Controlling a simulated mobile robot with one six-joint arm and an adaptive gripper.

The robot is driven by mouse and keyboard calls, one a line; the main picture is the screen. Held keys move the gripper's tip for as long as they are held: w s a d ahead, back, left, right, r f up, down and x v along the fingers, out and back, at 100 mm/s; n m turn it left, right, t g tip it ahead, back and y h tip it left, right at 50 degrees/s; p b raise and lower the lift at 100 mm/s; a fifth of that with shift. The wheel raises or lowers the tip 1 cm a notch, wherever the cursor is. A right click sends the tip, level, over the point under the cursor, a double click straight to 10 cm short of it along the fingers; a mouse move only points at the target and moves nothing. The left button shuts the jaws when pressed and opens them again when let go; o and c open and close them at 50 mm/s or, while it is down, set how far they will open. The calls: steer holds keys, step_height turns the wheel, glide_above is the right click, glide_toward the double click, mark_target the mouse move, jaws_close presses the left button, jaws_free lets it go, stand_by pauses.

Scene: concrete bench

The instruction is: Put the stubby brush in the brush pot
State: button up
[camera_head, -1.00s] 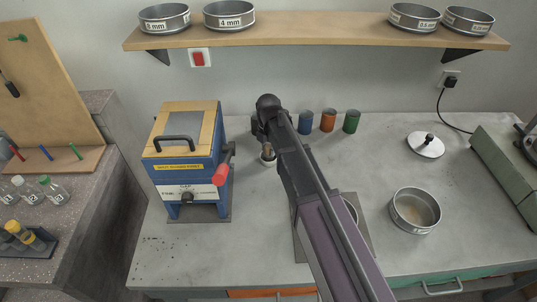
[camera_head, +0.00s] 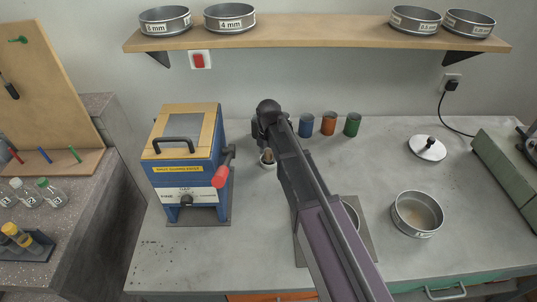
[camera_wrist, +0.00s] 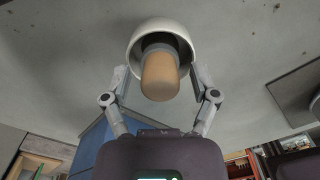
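The brush pot (camera_head: 268,165) is a small white cup on the bench, left of my arm in the head view. In the wrist view the pot (camera_wrist: 190,38) is at top centre, its mouth facing the camera. The stubby brush (camera_wrist: 160,76) stands inside it, its thick tan wooden handle sticking out past the rim and a dark band lower down; its bristles are hidden. My gripper (camera_wrist: 159,76) is open, with one finger on each side of the handle and a gap on both sides. In the head view my arm largely hides the gripper.
A blue machine (camera_head: 188,165) with a red handle (camera_head: 221,177) stands left of the pot. Blue (camera_head: 306,126), orange (camera_head: 328,124) and green (camera_head: 352,125) cups stand behind. A round sieve pan (camera_head: 417,213) is at right.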

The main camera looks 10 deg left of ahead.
mark_target(269, 152)
steer(key=shift+r, duration=0.15)
step_height(269, 152, up, 12)
steer(key=p, duration=1.2)
steer(key=shift+d, duration=0.1)
stand_by(1.1)
steer(key=s+d+m, duration=0.4)
steer(key=d+m, duration=0.6)
steer(key=s+d+m, duration=0.5)
steer(key=d+m, duration=0.5)
steer(key=d, duration=0.1)
steer(key=s+d+m, duration=0.4)
steer(key=d+m, duration=0.5)
steer(key=d, duration=0.2)
steer(key=shift+s+d+m, duration=0.25)
steer(key=shift+s+m, duration=0.15)
